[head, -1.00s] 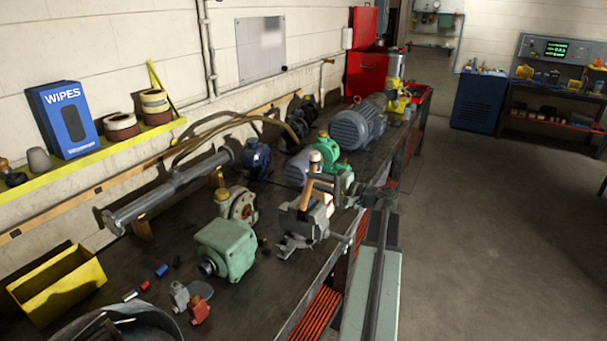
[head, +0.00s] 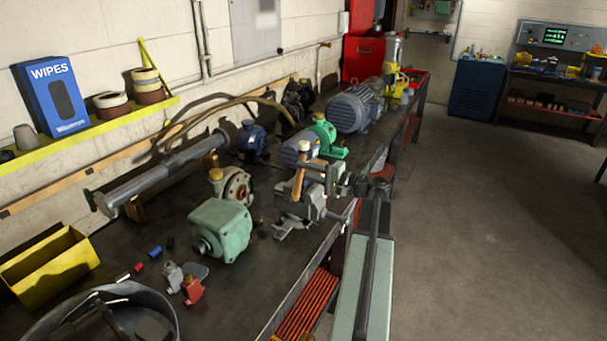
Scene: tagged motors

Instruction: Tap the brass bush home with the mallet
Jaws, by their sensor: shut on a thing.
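My gripper (head: 324,176), at the end of my arm over the bench's front edge, is shut on the mallet. The brass bush is not clear to me. A small brass-coloured piece (head: 216,174) shows at the top of a round cream housing (head: 238,186), left of the mallet; I cannot tell whether it is the bush.
A green gearbox (head: 221,229) sits left of the vise. Small red, blue and grey parts, a yellow bin (head: 48,267) and a round metal tub (head: 70,312) lie nearer. Motors stand behind the mallet, including a large blue-grey one (head: 352,108). The floor at right is clear.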

